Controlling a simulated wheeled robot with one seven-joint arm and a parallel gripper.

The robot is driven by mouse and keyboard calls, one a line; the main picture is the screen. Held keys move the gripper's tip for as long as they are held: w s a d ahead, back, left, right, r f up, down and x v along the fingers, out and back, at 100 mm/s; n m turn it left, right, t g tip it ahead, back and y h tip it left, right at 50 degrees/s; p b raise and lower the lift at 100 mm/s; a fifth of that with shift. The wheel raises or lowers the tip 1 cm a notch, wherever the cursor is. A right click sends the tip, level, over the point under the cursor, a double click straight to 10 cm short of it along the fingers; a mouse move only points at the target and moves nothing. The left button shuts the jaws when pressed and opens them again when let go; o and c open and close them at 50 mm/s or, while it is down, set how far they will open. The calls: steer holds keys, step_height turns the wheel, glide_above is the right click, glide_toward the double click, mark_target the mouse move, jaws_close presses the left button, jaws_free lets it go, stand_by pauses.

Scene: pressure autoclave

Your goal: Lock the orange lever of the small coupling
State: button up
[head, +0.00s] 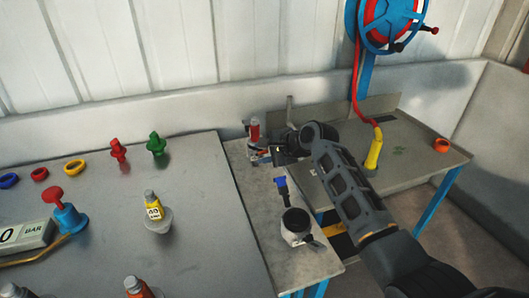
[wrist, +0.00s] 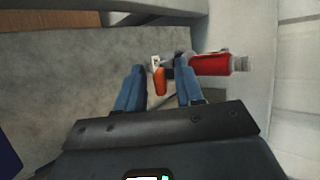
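The small coupling (wrist: 166,61) shows ahead of my gripper in the wrist view, as a grey and metal fitting joined to a red cylinder (wrist: 211,65). Its orange lever (wrist: 159,81) appears in the gap between the two blue fingers of my gripper (wrist: 160,68). The fingers are apart, with visible space on both sides of the lever. I cannot tell whether the lever lies at fingertip depth. In the head view the red cylinder (head: 254,130) stands at the back of the narrow grey bench, just left of my gripper, which partly hides the coupling.
A yellow nozzle (head: 374,148) on a red hose hangs from the blue reel (head: 390,22) at right. A wall rises behind the bench.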

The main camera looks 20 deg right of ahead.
jaws_close()
stand_by(0.3)
steer(key=shift+w, duration=0.1)
